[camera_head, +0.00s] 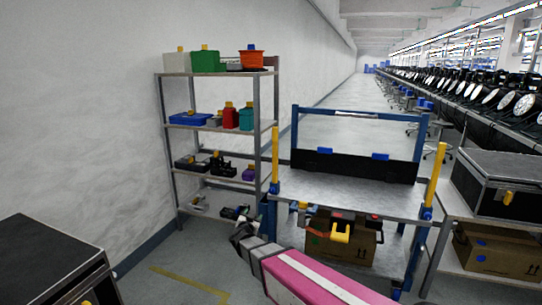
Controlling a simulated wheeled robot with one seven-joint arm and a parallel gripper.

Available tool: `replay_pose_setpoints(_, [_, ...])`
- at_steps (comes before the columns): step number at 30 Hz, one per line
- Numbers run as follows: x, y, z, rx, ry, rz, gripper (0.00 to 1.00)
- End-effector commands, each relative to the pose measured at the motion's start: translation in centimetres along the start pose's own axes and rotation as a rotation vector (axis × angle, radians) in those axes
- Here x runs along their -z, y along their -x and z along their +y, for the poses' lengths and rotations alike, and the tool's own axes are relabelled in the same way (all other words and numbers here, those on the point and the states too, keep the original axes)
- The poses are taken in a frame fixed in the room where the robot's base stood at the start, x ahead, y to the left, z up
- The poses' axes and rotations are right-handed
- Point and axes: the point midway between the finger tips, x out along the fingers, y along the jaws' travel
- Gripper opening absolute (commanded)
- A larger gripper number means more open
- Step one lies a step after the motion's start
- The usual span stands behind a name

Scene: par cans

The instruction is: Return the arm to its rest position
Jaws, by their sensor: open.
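My arm reaches in from the bottom edge, right of the middle, with a pink link and grey joints. Its dark end, my gripper (241,233), points up and to the left, in front of the gap between the shelf rack (163,130) and the blue-framed workbench (350,194). The gripper is small and dark in this view, and its fingers are hard to make out. I see nothing held in it. The arm overlaps the lower left of the workbench in the picture; I cannot tell how far apart they are.
The rack's shelves hold bins, red and teal containers and tools. A cardboard box (355,250) sits under the workbench. A black case (45,262) stands at lower left, another (500,182) on a right-hand table. Floor (150,283) at front left is clear; an aisle runs behind.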

Motion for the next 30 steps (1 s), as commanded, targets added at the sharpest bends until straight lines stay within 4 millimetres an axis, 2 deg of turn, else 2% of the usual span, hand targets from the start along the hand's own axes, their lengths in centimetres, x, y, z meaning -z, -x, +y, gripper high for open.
replay_pose_setpoints(11, [0.8, -0.6, 1.4, 0.212, 0.034, -0.164, 0.61])
replay_pose_setpoints(17, [0.6, 0.4, 4.3, 0.354, 0.102, -0.387, 0.61])
replay_pose_setpoints(23, [-0.3, 3.0, 9.7, 0.405, 0.197, -0.688, 0.61])
replay_pose_setpoints(26, [-0.6, 4.9, 13.3, 0.384, 0.248, -0.852, 0.61])
replay_pose_setpoints(30, [-0.4, 8.2, 19.3, 0.3, 0.316, -1.088, 0.61])
